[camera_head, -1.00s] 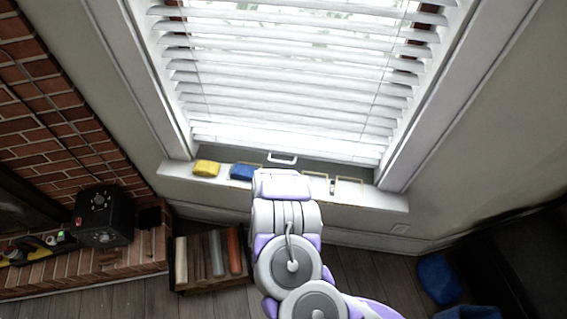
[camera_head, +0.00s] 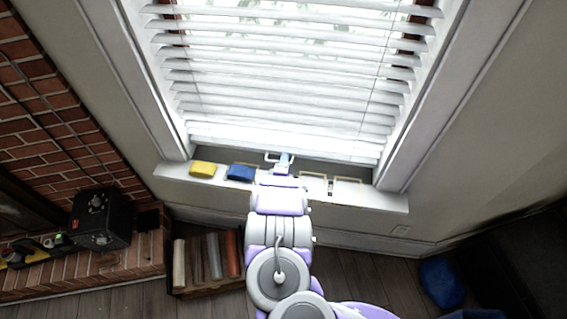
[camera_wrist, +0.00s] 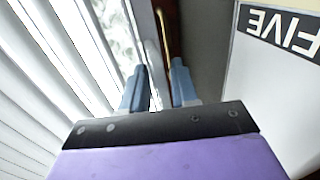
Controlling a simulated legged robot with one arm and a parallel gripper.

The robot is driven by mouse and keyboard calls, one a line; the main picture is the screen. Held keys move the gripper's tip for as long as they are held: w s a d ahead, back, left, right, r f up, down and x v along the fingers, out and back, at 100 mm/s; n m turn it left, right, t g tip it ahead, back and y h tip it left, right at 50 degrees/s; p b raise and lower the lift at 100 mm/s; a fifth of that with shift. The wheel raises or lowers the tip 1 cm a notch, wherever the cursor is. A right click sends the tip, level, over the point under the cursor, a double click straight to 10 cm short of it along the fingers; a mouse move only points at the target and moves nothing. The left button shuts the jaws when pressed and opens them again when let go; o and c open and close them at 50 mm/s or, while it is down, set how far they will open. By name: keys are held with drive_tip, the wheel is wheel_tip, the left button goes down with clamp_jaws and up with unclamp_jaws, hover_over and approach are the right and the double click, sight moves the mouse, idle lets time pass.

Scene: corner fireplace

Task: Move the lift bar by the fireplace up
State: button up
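The lift bar (camera_head: 269,157) is a small white handle at the bottom of the window, below the blinds, in the head view. My gripper (camera_head: 284,158) reaches over the sill to it and covers its right part. In the wrist view my gripper (camera_wrist: 158,72) has its two blue-grey fingers apart. A pale strip and a thin gold-coloured edge run between and beyond them. I cannot tell whether the fingers touch the bar.
White blinds (camera_head: 290,80) hang close above my gripper. On the sill (camera_head: 390,199) lie a yellow block (camera_head: 203,168) and a blue block (camera_head: 241,172). A white panel reading "FIVE" (camera_wrist: 280,90) is at right in the wrist view. A book crate (camera_head: 208,262) stands below.

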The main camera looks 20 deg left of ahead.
drive_tip(key=shift+a+f, duration=0.2)
drive_tip(key=shift+a, duration=0.4)
drive_tip(key=c, duration=0.5)
drive_tip(key=shift+d, duration=0.15)
clamp_jaws()
drive_tip(key=shift+d, duration=0.15)
drive_tip(key=shift+r, duration=0.15)
